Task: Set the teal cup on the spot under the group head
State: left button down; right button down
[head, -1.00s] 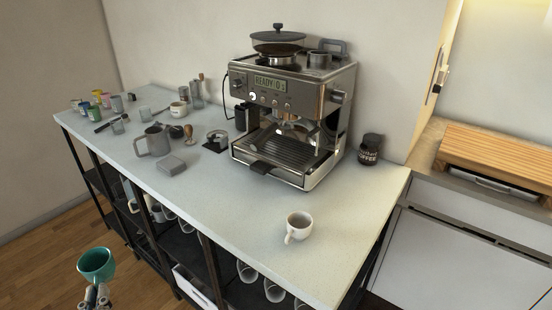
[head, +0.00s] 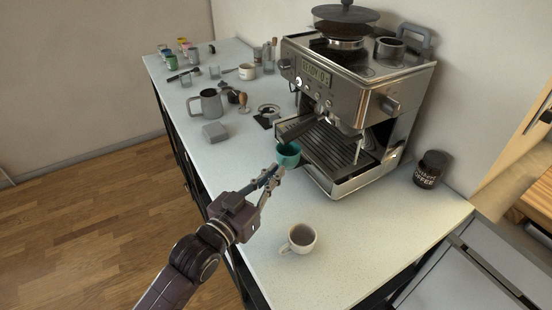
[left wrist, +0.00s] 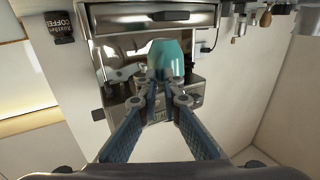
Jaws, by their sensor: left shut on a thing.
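The teal cup (head: 288,154) is in my left gripper (head: 272,174), held at the front edge of the espresso machine (head: 350,90), near its drip tray (head: 336,150). In the left wrist view the teal cup (left wrist: 165,58) sits between the fingertips of the left gripper (left wrist: 165,84), with the machine (left wrist: 120,50) behind it. The portafilter (head: 300,130) sticks out from the group head above the tray, close to the cup. The spot under the group head is partly hidden by the portafilter. My right gripper is not in view.
A white cup (head: 299,238) stands on the counter in front of the machine. A coffee jar (head: 430,169) stands to the machine's right. A steel pitcher (head: 207,104) and a grey block (head: 215,133) are to the left. The front counter is otherwise mostly clear.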

aim_at(292, 161)
pick_arm(q)
jog(key=shift+w+d+r+m+h, duration=0.1)
jog(key=shift+w+m+h, duration=0.05)
jog(key=shift+w, duration=0.3)
jog(key=shift+w+d+r+m+h, duration=0.1)
jog(key=shift+w+m+h, duration=0.05)
jog(key=shift+w, duration=0.5)
jog(key=shift+w+d+p, duration=0.1)
jog(key=shift+d+p, duration=0.15)
jog(key=shift+p, duration=0.45)
jog(key=shift+w+d+f, duration=0.1)
jog(key=shift+w+d, duration=0.4)
jog(key=shift+d, duration=0.25)
jog(key=shift+w+d, duration=0.5)
jog(key=shift+d, duration=0.25)
jog(key=shift+w+d+f+b, duration=0.1)
jog(key=shift+w+d+b, duration=0.3)
jog(key=shift+w+d, duration=0.75)
jog(key=shift+w+d+f+b, duration=0.1)
jog(key=shift+w+d+b, duration=0.45)
jog(key=shift+d, duration=1)
jog(key=shift+w+d+b, duration=0.25)
jog(key=shift+w+d, duration=0.8)
jog(key=shift+d, duration=0.3)
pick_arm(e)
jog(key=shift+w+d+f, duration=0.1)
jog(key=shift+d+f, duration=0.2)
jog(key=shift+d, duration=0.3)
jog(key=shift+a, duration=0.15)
